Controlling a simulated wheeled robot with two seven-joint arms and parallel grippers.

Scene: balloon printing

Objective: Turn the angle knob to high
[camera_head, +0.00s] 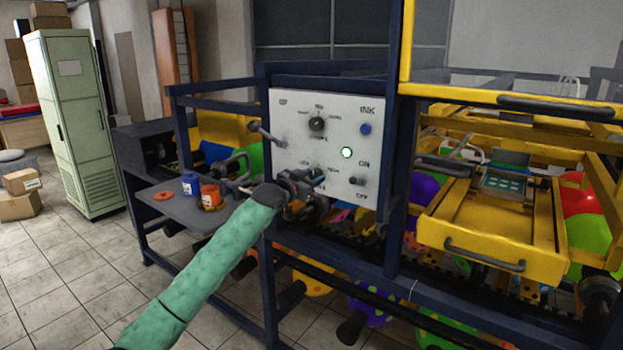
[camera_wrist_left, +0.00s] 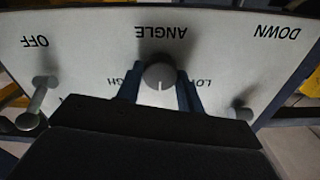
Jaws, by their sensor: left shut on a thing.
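The white control panel (camera_head: 335,112) stands upright in front of me. In the left wrist view, where its lettering is upside down, the round grey angle knob (camera_wrist_left: 160,76) sits beside the word ANGLE. Its pale mark points down in that picture, between the partly hidden HIGH label at left and LOW label at right. My left gripper (camera_head: 312,182) is at the lower part of the panel. In the wrist view its dark fingers (camera_wrist_left: 160,92) flank the knob, shut on it. The gripper hides most of this knob in the head view. My right gripper is not in view.
Levers beside OFF (camera_wrist_left: 36,104) and DOWN (camera_wrist_left: 241,108) flank the gripper. An upper knob (camera_head: 317,124), a blue button (camera_head: 365,128) and a lit green button (camera_head: 347,153) are on the panel. Blue frame posts and a yellow press tray (camera_head: 490,225) stand to the right.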

